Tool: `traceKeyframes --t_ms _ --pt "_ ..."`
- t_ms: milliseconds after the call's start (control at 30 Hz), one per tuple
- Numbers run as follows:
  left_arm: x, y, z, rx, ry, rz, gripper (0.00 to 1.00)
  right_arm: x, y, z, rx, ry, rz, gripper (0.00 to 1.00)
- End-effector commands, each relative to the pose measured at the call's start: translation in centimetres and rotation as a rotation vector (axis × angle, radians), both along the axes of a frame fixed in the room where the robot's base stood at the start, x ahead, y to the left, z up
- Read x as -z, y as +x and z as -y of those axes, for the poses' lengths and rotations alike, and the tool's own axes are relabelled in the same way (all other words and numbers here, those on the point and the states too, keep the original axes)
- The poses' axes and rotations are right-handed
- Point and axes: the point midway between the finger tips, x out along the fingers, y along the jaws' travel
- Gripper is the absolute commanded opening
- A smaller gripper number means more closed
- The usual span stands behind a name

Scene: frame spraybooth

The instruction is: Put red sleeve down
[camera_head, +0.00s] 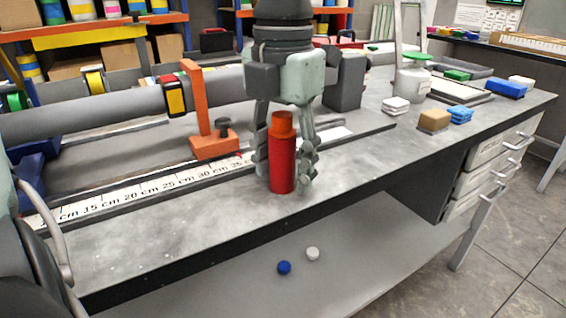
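My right gripper is not in view.
An orange stand (205,125) and a centimetre ruler strip (140,195) lie to the left. The bench's front edge is close; a blue (284,268) and a white (313,254) round piece lie on the lower shelf.

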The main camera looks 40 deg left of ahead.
Motion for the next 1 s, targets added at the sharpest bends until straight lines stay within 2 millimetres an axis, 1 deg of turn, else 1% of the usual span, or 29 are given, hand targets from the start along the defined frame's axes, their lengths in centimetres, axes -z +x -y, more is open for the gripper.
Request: traceKeyframes --t_ms 167,300,333,367,400,433,700,800,900,1000 --pt "0.0 0.0 0.0 0.000 0.000 0.000 0.51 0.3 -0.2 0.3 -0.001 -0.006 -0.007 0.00" --pt "-0.3 0.0 0.0 0.000 0.000 0.000 0.51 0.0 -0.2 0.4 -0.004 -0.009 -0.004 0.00" --pt "-0.4 0.0 0.0 0.000 0.000 0.000 0.51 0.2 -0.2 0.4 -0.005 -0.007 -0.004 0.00" --pt "-0.6 0.0 0.0 0.000 0.000 0.001 0.51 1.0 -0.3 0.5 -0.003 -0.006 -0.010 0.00" --pt "-1.2 0.1 0.0 -0.001 0.001 0.004 0.51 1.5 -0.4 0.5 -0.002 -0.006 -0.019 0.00" --pt "-1.7 0.2 0.0 -0.002 0.001 0.007 0.51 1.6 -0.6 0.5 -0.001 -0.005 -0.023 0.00" --pt "-7.7 0.1 0.0 -0.002 0.002 0.006 0.51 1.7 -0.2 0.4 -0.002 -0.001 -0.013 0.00" --pt "-9.6 0.1 0.0 -0.001 0.001 0.004 0.51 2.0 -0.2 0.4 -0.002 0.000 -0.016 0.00" --pt "-11.0 0.1 0.0 0.000 0.001 0.002 0.51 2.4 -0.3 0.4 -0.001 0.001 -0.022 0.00" --pt "-11.8 0.0 0.0 0.001 0.001 0.000 0.51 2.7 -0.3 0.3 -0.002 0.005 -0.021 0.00"
